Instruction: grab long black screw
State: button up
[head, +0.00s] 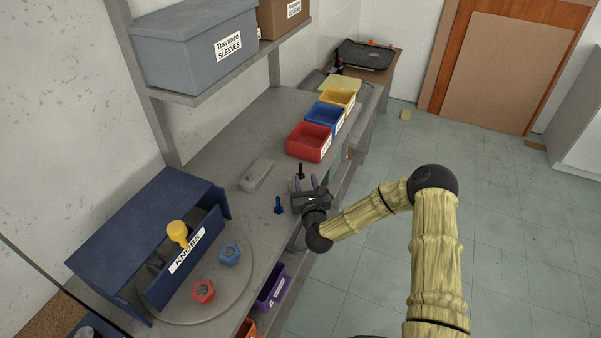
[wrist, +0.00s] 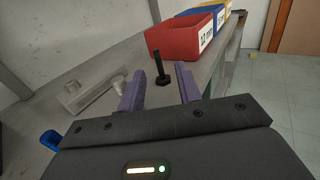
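The long black screw (wrist: 161,70) stands upright on its head on the grey workbench, its shaft pointing up. In the head view the screw (head: 301,170) shows just beyond my gripper. My gripper (head: 307,184) is low over the bench with its purple fingers pointing at the screw. In the wrist view my gripper (wrist: 159,86) is open, with the screw seen between and slightly beyond the two fingertips. Nothing is held, and no contact with the screw shows.
A blue screw (head: 278,205) stands left of my gripper. Red (head: 309,142), blue (head: 325,118) and yellow (head: 338,98) bins line the bench beyond.

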aim_at(301, 167)
jog(key=shift+a, duration=0.1)
jog(key=shift+w+a+p, duration=0.2)
jog(key=shift+w+p, duration=0.15)
jog(key=shift+w, duration=0.1)
jog(key=shift+p+x, duration=0.75)
jog(key=shift+x, duration=1.35)
jog(key=shift+a+f, duration=0.1)
jog(key=shift+f, duration=0.05)
grip_shut()
